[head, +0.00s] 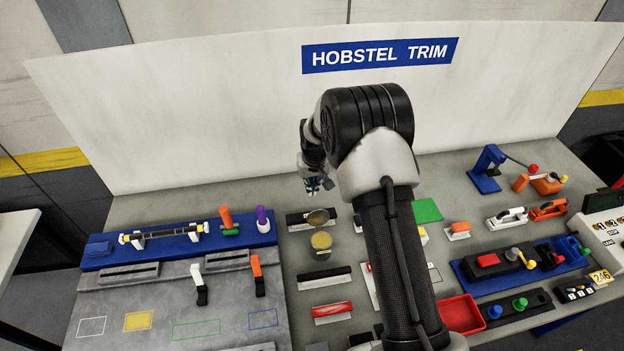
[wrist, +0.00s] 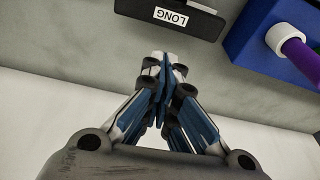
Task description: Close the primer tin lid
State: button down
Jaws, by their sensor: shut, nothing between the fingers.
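The primer tin (head: 321,254) stands on the grey bench in the middle of the head view, with a yellowish top showing. Its lid (head: 318,217) is a round olive-brown disc standing open behind the tin. My gripper (head: 314,187) is behind and above the lid in the head view, apart from it. In the wrist view my gripper (wrist: 165,65) is shut and empty, its fingertips together over bare bench. The tin and lid do not show in the wrist view.
A black block (wrist: 172,13) labelled LONG is close by in the wrist view. A blue base (wrist: 250,45) with a purple handle (wrist: 300,58) stands beside it. A black-and-white holder (head: 325,281) lies in front of the tin. A white panel (head: 200,120) rises behind the bench.

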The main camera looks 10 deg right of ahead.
aim_at(317, 215)
jog(key=shift+s+d+f, duration=0.1)
jog(key=shift+s+f, duration=1.4)
jog(key=shift+f, duration=0.25)
